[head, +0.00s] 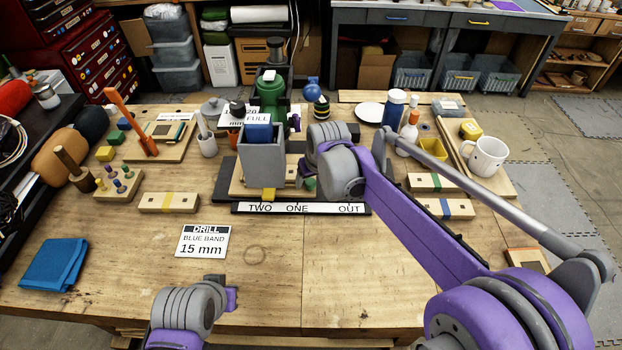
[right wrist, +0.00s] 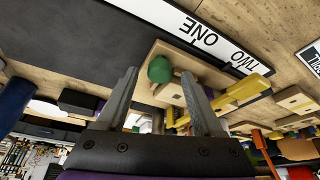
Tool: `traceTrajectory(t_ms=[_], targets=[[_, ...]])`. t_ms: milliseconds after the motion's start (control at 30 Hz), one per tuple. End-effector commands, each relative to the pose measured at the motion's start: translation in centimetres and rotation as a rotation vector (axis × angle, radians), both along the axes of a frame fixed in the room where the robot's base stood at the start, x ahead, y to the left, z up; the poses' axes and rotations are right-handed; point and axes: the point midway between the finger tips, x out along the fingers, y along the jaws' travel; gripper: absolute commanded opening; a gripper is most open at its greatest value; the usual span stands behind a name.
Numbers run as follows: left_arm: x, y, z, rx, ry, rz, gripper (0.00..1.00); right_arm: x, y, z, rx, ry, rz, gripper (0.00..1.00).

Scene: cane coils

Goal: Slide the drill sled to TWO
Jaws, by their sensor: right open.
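The drill rig stands mid-bench with a grey upright box (head: 262,160) and a green motor (head: 271,90). A wooden sled piece with a green knob (head: 310,183) sits low at its front right. The knob (right wrist: 159,69) also shows in the right wrist view, between the spread fingers of my open right gripper (right wrist: 162,88); contact cannot be told. A strip (head: 301,208) reads TWO, ONE, OUT. A yellow tab (head: 268,195) lies just behind the strip, by TWO. My left gripper (head: 225,290) is low at the front; its jaw state is unclear.
A DRILL, BLUE BAND, 15 mm card (head: 203,241) lies in front. Colour-banded wooden blocks (head: 168,203) and (head: 445,208) lie either side. A white mug (head: 487,156) stands at right, a blue cloth (head: 54,264) at left. The front middle of the bench is largely clear.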

Motion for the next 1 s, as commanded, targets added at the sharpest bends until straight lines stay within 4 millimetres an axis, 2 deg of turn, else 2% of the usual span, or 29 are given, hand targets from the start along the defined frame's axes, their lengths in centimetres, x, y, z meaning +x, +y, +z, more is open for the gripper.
traceTrajectory(t_ms=[367, 733, 1000], targets=[[0.00, 0.00, 0.00, 0.000, 0.000, 0.000, 0.00, 0.21, 0.08, -0.51, 0.000, 0.000, 0.000, 0.67], [0.00, 0.00, 0.00, 0.000, 0.000, 0.000, 0.00, 0.20, 0.07, -0.50, 0.000, 0.000, 0.000, 0.00], [0.00, 0.00, 0.00, 0.000, 0.000, 0.000, 0.00, 0.21, 0.08, -0.48, 0.000, 0.000, 0.000, 0.00]])
